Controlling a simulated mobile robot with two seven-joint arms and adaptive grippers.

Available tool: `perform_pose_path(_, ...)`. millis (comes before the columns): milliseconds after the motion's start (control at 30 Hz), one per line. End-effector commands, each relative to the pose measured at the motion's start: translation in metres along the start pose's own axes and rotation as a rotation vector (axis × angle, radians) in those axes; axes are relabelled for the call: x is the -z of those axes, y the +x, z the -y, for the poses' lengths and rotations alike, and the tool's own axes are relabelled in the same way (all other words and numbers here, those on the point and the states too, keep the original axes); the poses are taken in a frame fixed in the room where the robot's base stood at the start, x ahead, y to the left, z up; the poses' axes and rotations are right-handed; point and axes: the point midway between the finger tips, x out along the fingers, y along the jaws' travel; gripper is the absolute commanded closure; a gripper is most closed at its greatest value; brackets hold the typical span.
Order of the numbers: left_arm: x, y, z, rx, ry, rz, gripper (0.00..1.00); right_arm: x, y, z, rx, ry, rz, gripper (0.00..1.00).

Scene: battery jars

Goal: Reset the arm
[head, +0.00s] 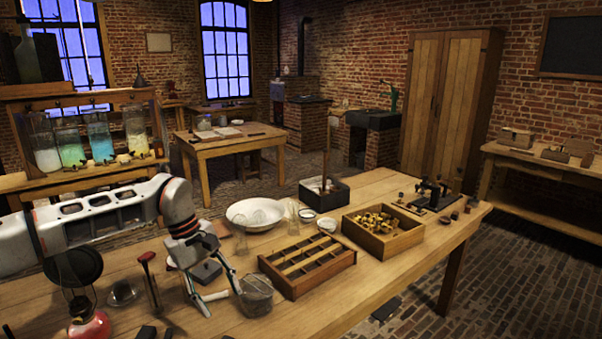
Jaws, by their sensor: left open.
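My left arm reaches in from the left over the wooden workbench (385,277). My left gripper (220,303) points down above the bench with its fingers spread apart. A wire-mesh or glass beaker (257,296) stands close to the right finger; I cannot tell whether they touch. Nothing shows held between the fingers. My right gripper is not in view.
A divided wooden tray (307,262), a box of brass parts (383,232) and a white bowl (255,214) stand right of the gripper. A red-based lamp (90,325) and a red-topped rod (149,282) are left. Jars of coloured liquid (99,140) stand on a shelf behind the arm.

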Motion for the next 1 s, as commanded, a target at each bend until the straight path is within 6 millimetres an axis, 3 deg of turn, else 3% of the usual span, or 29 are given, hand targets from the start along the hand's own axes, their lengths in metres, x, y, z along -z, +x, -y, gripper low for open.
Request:
perform_pose_path(33, -0.024, 0.029, -0.008, -0.028, -0.020, 0.072, 0.51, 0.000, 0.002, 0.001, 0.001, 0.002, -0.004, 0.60)
perform_pose_path(100, -0.058, 0.060, -0.021, -0.078, -0.068, 0.177, 0.51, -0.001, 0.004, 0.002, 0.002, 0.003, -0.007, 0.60)
perform_pose_path(233, -0.128, 0.106, -0.045, -0.170, -0.202, 0.404, 0.51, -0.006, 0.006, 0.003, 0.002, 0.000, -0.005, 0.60)
perform_pose_path(400, -0.208, 0.135, -0.072, -0.261, -0.443, 0.722, 0.51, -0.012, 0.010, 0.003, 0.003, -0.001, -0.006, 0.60)
perform_pose_path(533, -0.252, 0.140, -0.089, -0.299, -0.670, 0.971, 0.51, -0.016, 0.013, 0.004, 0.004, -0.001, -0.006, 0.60)
perform_pose_path(633, -0.271, 0.136, -0.100, -0.311, -0.865, 1.165, 0.51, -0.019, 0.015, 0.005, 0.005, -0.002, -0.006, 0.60)
perform_pose_path(767, -0.276, 0.130, -0.109, -0.304, -1.144, 1.415, 0.51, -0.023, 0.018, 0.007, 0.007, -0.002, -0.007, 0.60)
perform_pose_path(867, -0.267, 0.128, -0.110, -0.278, -1.372, 1.605, 0.51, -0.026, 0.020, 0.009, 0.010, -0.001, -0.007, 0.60)
perform_pose_path(1000, -0.236, 0.136, -0.099, -0.220, -1.709, 1.865, 0.51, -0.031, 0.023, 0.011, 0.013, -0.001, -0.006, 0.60)
